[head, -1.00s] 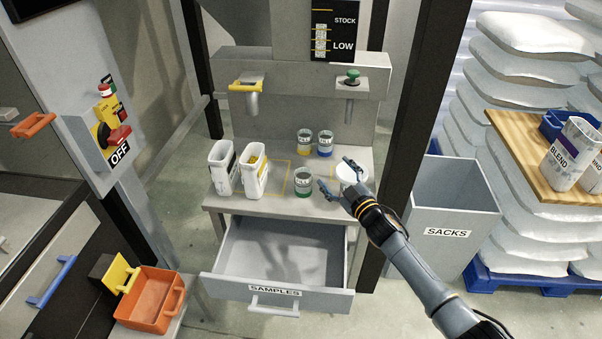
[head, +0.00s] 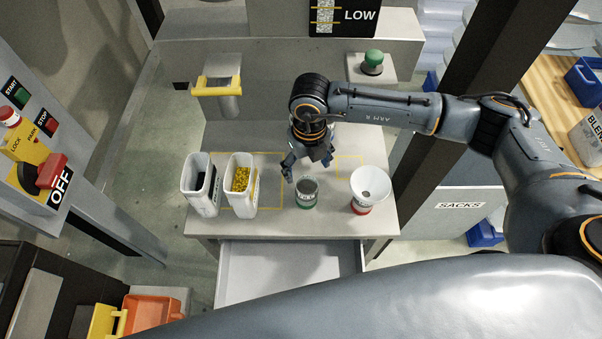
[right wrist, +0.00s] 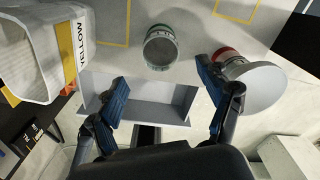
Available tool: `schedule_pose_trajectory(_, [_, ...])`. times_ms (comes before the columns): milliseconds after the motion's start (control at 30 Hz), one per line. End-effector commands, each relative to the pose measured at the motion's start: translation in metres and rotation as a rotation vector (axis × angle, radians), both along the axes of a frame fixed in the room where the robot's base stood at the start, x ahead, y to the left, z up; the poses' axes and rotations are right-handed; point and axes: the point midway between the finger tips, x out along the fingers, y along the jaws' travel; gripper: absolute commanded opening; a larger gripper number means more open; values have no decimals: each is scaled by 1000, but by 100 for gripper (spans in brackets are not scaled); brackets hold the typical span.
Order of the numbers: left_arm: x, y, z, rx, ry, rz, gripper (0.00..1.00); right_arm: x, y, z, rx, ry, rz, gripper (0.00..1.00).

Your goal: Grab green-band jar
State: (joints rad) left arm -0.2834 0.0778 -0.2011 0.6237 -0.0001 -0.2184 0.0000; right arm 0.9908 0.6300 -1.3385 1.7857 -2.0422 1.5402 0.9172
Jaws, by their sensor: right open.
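The green-band jar (head: 306,195) stands upright on the grey shelf (head: 335,222), near its front edge; it also shows in the right wrist view (right wrist: 160,50). My right gripper (head: 307,168) is open and empty, just behind and above the jar in the head view. In the right wrist view its two fingers (right wrist: 163,80) are spread, with the jar ahead of the gap between them and apart from both. My left gripper is not in view.
A red-band jar with a white funnel (head: 370,184) stands close right of the jar. Two white tubs stand left, one with yellow contents (head: 240,182). An open drawer (head: 290,275) is below the shelf. A yellow-edged spout (head: 216,86) hangs at the back left.

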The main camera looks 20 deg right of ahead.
Motion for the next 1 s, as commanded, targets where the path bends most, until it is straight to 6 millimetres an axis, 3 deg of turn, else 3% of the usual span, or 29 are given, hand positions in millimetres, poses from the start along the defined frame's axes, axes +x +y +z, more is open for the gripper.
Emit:
schedule_pose_trajectory(100, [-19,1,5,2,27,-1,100,-1,-3,-17,-16,1,-1,79])
schedule_pose_trajectory(267, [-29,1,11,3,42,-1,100,-2,-2,-50,-13,3,-1,79])
schedule_pose_trajectory(400, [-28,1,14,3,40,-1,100,-1,-1,-72,-9,0,1,79])
schedule_pose_trajectory(733, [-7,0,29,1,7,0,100,-4,-1,-100,-9,1,1,79])
schedule_pose_trajectory(1000, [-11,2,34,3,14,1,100,-4,-1,-133,-9,-2,1,79])
